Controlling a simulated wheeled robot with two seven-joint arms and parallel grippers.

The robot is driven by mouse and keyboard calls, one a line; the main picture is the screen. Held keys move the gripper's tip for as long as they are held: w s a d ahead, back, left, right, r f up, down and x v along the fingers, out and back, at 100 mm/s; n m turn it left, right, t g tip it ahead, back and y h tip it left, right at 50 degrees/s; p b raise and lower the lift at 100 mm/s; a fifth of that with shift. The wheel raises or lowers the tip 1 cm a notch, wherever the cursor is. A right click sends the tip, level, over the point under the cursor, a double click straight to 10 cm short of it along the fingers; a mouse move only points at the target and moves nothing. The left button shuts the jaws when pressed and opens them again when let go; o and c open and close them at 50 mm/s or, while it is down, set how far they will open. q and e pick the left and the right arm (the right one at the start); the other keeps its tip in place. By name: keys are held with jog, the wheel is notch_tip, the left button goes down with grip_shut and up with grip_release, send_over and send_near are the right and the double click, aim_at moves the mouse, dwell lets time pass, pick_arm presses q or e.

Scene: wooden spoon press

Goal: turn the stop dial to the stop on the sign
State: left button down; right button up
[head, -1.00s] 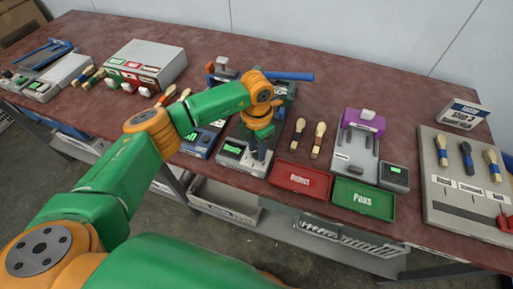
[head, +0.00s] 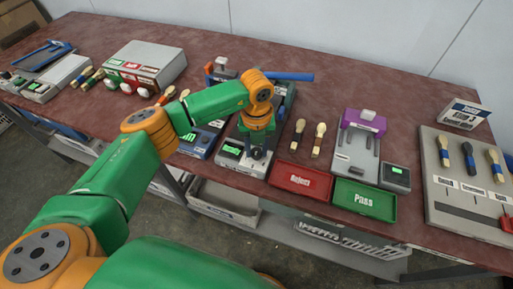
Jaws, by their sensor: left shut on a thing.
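The white sign (head: 463,113) stands at the right back of the table; its dark lettering seems to read "STOP 3". The grey press (head: 283,114) with a blue lever (head: 290,76) stands mid-table, partly behind my left arm. My left gripper (head: 257,152) points down at the front of the press, just right of a small green display (head: 231,150). It is shut on the stop dial, which is mostly hidden by the fingers. The dial's setting and the display's text are too small to read. My right gripper is not in view.
A red Reject tray (head: 300,180) and a green Pass tray (head: 364,199) lie right of the press. Two brushes or spoons (head: 318,140) lie behind them. A grey fixture with a purple block (head: 365,122) stands behind the Pass tray. A grey board (head: 449,209) is at the right.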

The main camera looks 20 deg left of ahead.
aim_at(256, 150)
pick_arm(q)
jog(key=n, duration=0.5)
jog(key=shift+r+n+p, duration=0.1)
jog(key=shift+n+p, duration=0.2)
jog(key=shift+w+n+p, duration=0.1)
jog(key=shift+n+p, duration=0.35)
jog(key=shift+n, duration=1.75)
jog(key=c, duration=0.5)
grip_release()
jog(key=shift+a, duration=0.1)
notch_tip(256, 150, up, 7)
jog(key=shift+f+b, duration=0.1)
jog(key=shift+b, duration=0.65)
